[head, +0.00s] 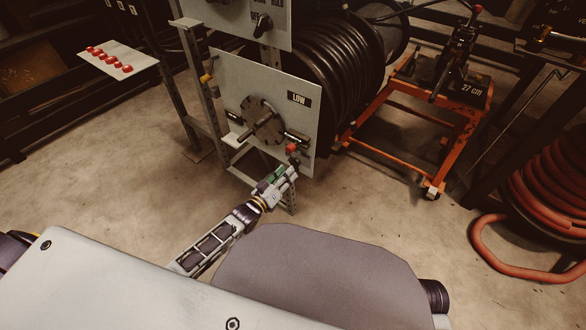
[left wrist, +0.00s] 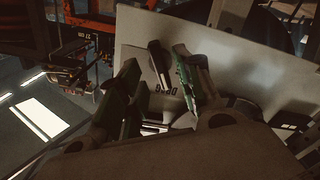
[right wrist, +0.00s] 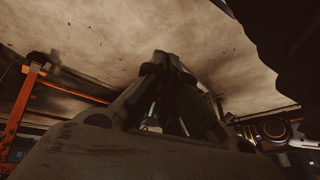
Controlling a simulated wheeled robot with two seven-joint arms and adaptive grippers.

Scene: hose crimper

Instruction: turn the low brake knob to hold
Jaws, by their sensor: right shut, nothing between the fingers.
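The grey panel marked LOW (head: 228,85) carries a round dark disc with a bar handle (head: 262,122) and a small red-tipped part (head: 292,149) at its lower right. My left gripper (head: 284,172) is just in front of that lower right corner and hides part of it. In the left wrist view the left gripper (left wrist: 158,88) has its fingers apart. A dark elongated knob (left wrist: 159,62) shows between them near printed lettering on the panel; I cannot tell if a finger touches it. My right gripper (right wrist: 172,65) is shut and empty, pointing over bare floor.
An upper panel with a black knob (head: 262,22) sits above. A black hose reel (head: 335,60) is behind. An orange cart (head: 458,125) and a coil of red hose (head: 550,190) stand at right. A white card with red pieces (head: 118,55) lies at left.

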